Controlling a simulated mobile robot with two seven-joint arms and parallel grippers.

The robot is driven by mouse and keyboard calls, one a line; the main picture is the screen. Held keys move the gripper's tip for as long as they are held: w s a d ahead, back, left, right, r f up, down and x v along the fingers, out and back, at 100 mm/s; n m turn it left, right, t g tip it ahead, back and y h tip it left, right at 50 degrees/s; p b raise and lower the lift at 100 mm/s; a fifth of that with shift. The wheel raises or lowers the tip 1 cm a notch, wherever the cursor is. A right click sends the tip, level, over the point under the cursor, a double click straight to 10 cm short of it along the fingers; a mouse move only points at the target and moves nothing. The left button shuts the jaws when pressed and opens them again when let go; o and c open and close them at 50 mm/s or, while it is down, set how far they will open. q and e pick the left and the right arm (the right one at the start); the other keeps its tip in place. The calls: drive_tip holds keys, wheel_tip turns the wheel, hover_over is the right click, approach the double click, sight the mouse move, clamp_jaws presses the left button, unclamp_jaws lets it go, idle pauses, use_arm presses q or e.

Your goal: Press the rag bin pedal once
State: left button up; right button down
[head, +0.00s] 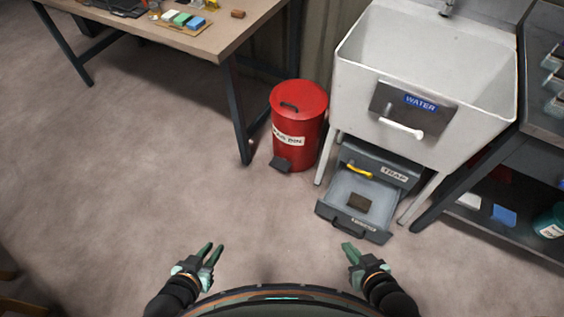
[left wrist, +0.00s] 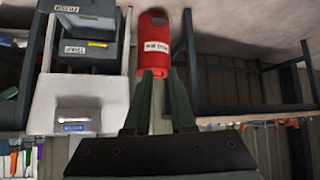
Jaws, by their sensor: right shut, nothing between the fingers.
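The red rag bin (head: 312,131) stands on the floor between the workbench and the sink in the head view, its round lid shut. Its dark pedal (head: 281,164) sticks out low at its front left. The bin (left wrist: 151,62) also shows in the left wrist view, upside down beyond the fingertips. My left gripper (head: 212,248) is open and empty, low in the head view and well apart from the bin. My right gripper (head: 348,246) is shut and empty at the lower right, also apart from the bin and the pedal.
A white sink (head: 358,50) stands right of the bin. Below it a grey trap unit has an open drawer (head: 376,232) reaching out over the floor. A workbench (head: 207,45) has a dark leg close left of the bin. The floor in front of the pedal is clear.

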use_arm(q)
clamp_jaws()
idle(1.3)
